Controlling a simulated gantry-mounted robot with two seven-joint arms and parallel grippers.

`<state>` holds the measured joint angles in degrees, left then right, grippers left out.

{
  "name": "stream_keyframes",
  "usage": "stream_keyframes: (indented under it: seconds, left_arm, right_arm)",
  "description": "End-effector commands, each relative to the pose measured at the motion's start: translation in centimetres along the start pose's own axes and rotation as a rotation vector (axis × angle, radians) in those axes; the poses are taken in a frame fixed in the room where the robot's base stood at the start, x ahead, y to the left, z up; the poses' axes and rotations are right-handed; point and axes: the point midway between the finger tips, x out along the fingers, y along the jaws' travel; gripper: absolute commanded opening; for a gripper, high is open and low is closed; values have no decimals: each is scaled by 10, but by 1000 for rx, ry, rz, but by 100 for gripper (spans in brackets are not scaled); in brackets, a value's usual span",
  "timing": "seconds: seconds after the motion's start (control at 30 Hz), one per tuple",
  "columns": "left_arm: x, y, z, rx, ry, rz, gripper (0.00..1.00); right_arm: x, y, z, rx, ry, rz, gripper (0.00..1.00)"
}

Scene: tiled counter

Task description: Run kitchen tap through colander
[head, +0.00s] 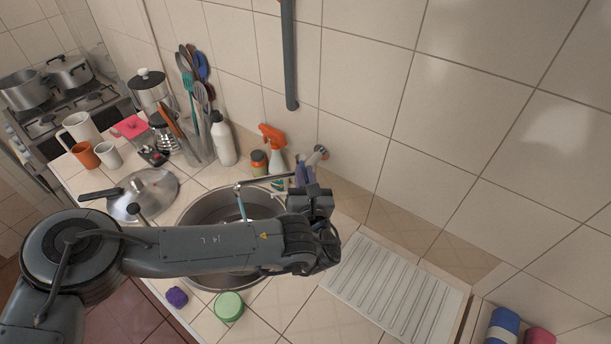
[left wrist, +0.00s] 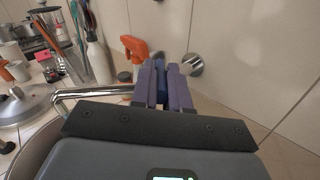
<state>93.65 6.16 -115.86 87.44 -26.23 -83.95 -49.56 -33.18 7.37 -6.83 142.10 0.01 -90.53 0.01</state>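The metal tap comes out of the wall (head: 314,156) and its spout (head: 262,181) reaches left over the round steel sink (head: 202,213). A thin pale-blue stream (head: 241,207) hangs below the spout's tip. My left gripper (head: 305,173), with purple-grey fingers, is at the tap's wall end. In the left wrist view its fingers (left wrist: 163,84) are close together with something dark blue between them; I cannot tell whether they grip it. The spout (left wrist: 85,93) shows left of them. My left arm hides much of the sink, and no colander can be made out. My right gripper is out of view.
An orange-topped spray bottle (head: 274,150), a small jar (head: 259,163) and a white bottle (head: 223,140) stand behind the sink. A lidded pan (head: 150,190) is to its left. A ribbed drainboard (head: 393,290) lies right. A green round item (head: 229,306) and purple item (head: 176,296) sit in front.

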Motion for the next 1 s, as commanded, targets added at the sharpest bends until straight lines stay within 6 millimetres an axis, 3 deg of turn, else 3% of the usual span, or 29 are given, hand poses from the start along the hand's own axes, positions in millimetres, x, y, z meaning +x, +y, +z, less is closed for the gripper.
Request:
stream_keyframes:
  seconds: [0.03, 0.17, 0.57, 0.77, 1.0]
  left_arm:
    - [0, 0, 1, -1, -2, 1, 19]
    - [0, 0, 1, -1, -2, 1, 39]
    - [-5, -1, -1, -1, 1, 0, 40]
    - [-29, 0, -2, -2, 2, -1, 40]
    - [-71, -1, -2, -2, 3, -2, 40]
  right_arm:
    - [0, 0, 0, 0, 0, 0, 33]
    - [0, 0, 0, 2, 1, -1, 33]
    - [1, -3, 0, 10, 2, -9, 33]
    - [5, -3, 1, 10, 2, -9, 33]
    - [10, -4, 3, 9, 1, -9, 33]
